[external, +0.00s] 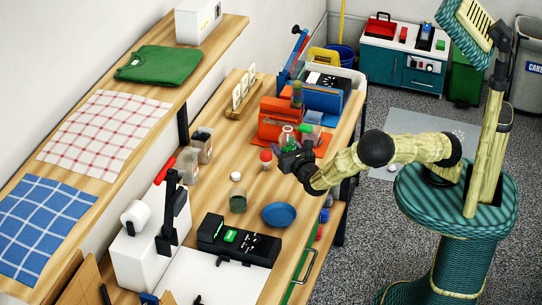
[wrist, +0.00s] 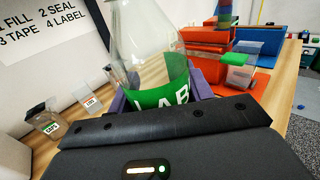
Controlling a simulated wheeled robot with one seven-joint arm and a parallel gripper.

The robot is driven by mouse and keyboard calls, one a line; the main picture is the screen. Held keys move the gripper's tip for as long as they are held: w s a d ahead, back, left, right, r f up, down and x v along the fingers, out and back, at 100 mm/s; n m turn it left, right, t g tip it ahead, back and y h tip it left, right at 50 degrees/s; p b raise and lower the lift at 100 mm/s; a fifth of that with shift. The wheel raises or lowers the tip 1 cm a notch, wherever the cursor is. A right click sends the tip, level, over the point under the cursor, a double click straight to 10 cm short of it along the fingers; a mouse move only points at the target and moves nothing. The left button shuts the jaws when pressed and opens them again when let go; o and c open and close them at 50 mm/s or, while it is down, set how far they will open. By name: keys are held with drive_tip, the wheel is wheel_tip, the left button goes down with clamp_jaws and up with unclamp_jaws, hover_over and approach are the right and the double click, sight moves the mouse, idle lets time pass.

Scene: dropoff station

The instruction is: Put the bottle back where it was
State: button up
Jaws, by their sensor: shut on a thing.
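The bottle is a clear conical flask with a green band lettered "LAB" (wrist: 160,93). In the external view the bottle (external: 288,136) shows at the end of my arm, in front of the orange bin. My gripper (external: 285,155) is shut on the bottle, and in the wrist view the jaws (wrist: 160,98) sit on both sides of its green band. The bottle looks about upright. Its base is hidden behind the gripper body, so I cannot tell whether it touches the bench.
An orange bin (external: 272,128) and a blue bin (external: 322,100) stand behind the gripper. A red-capped jar (external: 265,160) stands close to its left. Two clear containers (external: 200,147) stand near the wall.

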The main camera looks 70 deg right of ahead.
idle(0.3)
drive_tip(key=shift+f, duration=3.1)
drive_tip(key=shift+f, duration=0.1)
drive_tip(key=shift+f+p, duration=0.4)
drive_tip(key=shift+f, duration=1.4)
drive_tip(key=shift+f, duration=0.1)
drive_tip(key=o, duration=1.1)
